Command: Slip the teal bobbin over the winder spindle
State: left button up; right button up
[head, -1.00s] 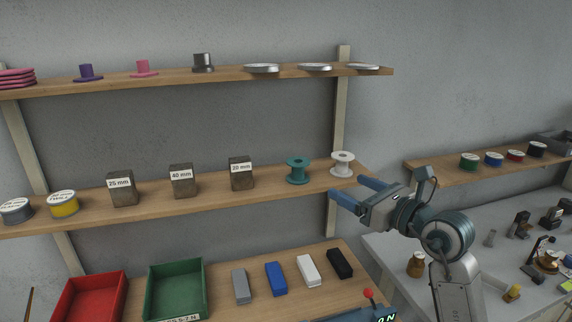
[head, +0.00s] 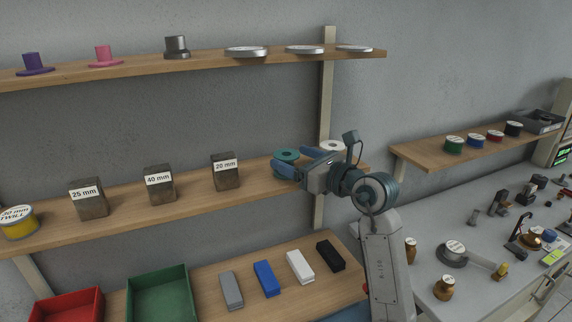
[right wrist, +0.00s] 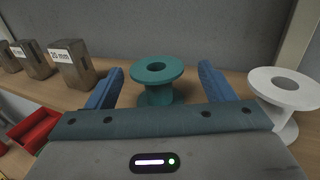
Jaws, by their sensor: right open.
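The teal bobbin (right wrist: 158,72) stands upright on the middle wooden shelf, between the open blue fingers of my right gripper (right wrist: 160,88) in the right wrist view. Clear gaps show between it and both fingers. In the head view, the upper part of the teal bobbin (head: 287,155) shows above my right gripper (head: 300,163), which hides the rest. My left gripper is not in view. I cannot make out the winder spindle for certain.
A white bobbin (right wrist: 284,92) stands close to the right finger; it also shows in the head view (head: 332,147). The 20 mm block (head: 226,172) stands to the left. The upper shelf (head: 215,65) runs above. A wall upright (head: 326,90) rises behind.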

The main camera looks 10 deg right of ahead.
aim_at(283, 154)
jog(key=x, duration=0.4)
jog(key=shift+w+a+b, duration=0.15)
jog(key=shift+a+b, duration=0.2)
jog(key=shift+a, duration=0.05)
jog(key=shift+d+r, duration=0.1)
jog(key=shift+d, duration=0.05)
jog(key=c, duration=1.1)
jog(key=shift+o, duration=0.2)
jog(key=shift+r, duration=0.1)
